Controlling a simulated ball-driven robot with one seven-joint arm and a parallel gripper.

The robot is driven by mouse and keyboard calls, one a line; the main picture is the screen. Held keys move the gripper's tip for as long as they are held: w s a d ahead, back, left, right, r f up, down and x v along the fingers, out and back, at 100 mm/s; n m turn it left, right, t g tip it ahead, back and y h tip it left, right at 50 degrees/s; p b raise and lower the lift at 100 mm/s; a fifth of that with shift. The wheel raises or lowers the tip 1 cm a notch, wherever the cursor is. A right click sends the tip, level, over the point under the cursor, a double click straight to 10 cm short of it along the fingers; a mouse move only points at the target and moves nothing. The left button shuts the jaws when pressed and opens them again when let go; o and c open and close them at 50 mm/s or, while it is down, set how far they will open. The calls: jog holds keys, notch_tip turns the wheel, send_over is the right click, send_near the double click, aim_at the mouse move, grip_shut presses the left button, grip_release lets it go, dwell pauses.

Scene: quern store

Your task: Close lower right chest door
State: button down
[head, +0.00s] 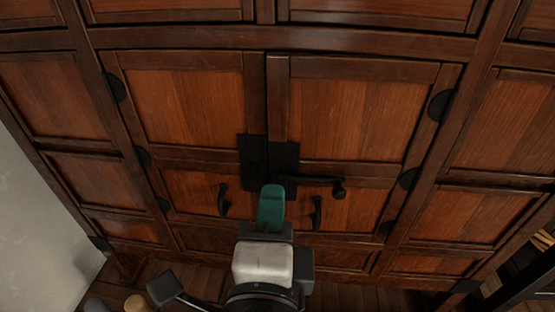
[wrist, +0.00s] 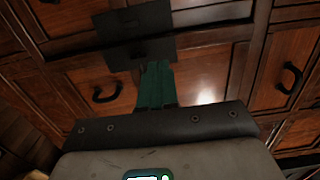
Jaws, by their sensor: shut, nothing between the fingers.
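The chest's right door (head: 346,115) is a brown wood panel in a dark frame, with hinges along its right side. It looks closed or nearly closed; I cannot tell whether it sits flush. Its curved black handle (head: 317,212) hangs at the lower left of the door, and a handle also shows in the wrist view (wrist: 290,78). A black lock plate (head: 284,158) sits where the two doors meet. My gripper (head: 270,192), with green fingers, is shut and empty, in front of the seam between the handles. I cannot tell whether it touches the wood.
The left door (head: 185,105) has a matching black handle (head: 224,200) and looks shut. A black bar (head: 322,181) reaches right from the lock plate. A pale wall (head: 35,225) is at far left. Wooden floor (head: 205,282) shows below the chest.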

aim_at(277, 157)
jog(key=w+p, duration=0.1)
jog(key=w, duration=0.5)
jog(key=shift+w+a+p, duration=0.1)
jog(key=shift+w+p, duration=0.25)
jog(key=shift+w, duration=0.05)
jog(key=shift+f, duration=0.1)
